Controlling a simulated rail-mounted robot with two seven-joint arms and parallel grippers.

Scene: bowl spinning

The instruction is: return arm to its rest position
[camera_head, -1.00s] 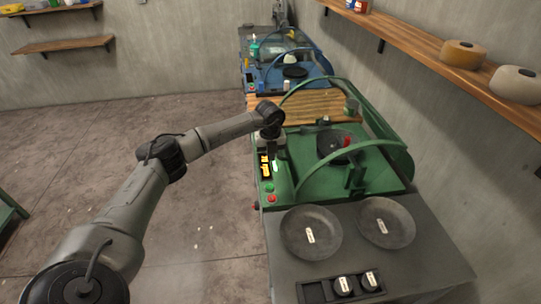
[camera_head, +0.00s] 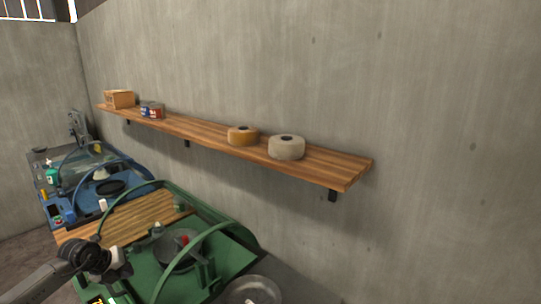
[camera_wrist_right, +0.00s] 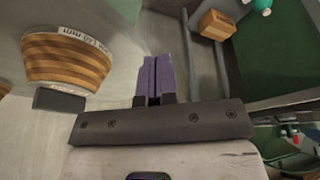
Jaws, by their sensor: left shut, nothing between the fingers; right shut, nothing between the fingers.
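My left arm comes in from the lower left in the head view. Its gripper (camera_head: 121,268) is over the left edge of the green machine (camera_head: 225,254), apart from the dark round plate (camera_head: 178,250) with a red part on it. The left gripper is small here; it looks shut and empty. In the right wrist view my right gripper (camera_wrist_right: 154,60) has its purple fingers shut together with nothing between them. The right gripper does not show in the head view.
A wooden slatted board (camera_head: 137,217) lies between the green machine and a blue machine (camera_head: 98,197). A dark dish (camera_head: 250,291) shows at the bottom edge.

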